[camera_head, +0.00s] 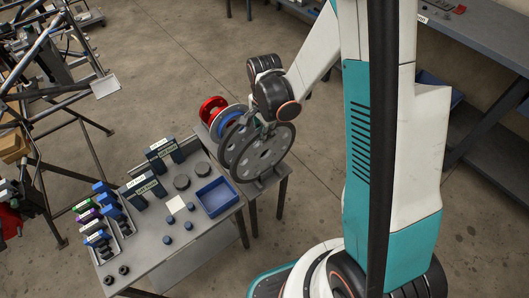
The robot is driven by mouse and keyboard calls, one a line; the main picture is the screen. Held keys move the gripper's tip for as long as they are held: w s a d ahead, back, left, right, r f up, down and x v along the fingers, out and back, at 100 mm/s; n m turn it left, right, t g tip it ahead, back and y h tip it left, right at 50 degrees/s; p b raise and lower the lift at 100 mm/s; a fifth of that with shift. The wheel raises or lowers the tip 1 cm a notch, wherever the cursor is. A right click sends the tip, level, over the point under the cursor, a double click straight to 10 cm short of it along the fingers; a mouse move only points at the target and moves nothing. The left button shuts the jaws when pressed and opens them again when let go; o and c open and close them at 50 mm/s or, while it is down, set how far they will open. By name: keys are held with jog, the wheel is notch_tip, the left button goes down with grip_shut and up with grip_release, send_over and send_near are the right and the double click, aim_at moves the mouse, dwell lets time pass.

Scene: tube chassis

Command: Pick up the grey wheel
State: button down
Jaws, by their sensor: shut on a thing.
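A large grey wheel (262,160), a disc with several round holes, stands upright at the right end of the row of wheels on a small side table (284,172). Another grey disc (232,148) stands just behind it to the left. My gripper (266,130) is at the upper part of the front grey wheel and is shut on it. The fingertips are small and partly hidden by the arm and the wheel. I cannot tell whether the wheel is clear of its support.
A blue disc (228,118) and a red wheel (211,107) stand left of the grey ones. A workbench (150,240) at the front left holds a blue bin (216,197), dark boxes (160,157) and trays of coloured parts. Open floor lies behind.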

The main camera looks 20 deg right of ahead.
jog(key=shift+r, duration=0.15)
notch_tip(320, 180, up, 20)
jog(key=p, duration=0.7)
jog(key=shift+a, duration=0.1)
dwell(0.5)
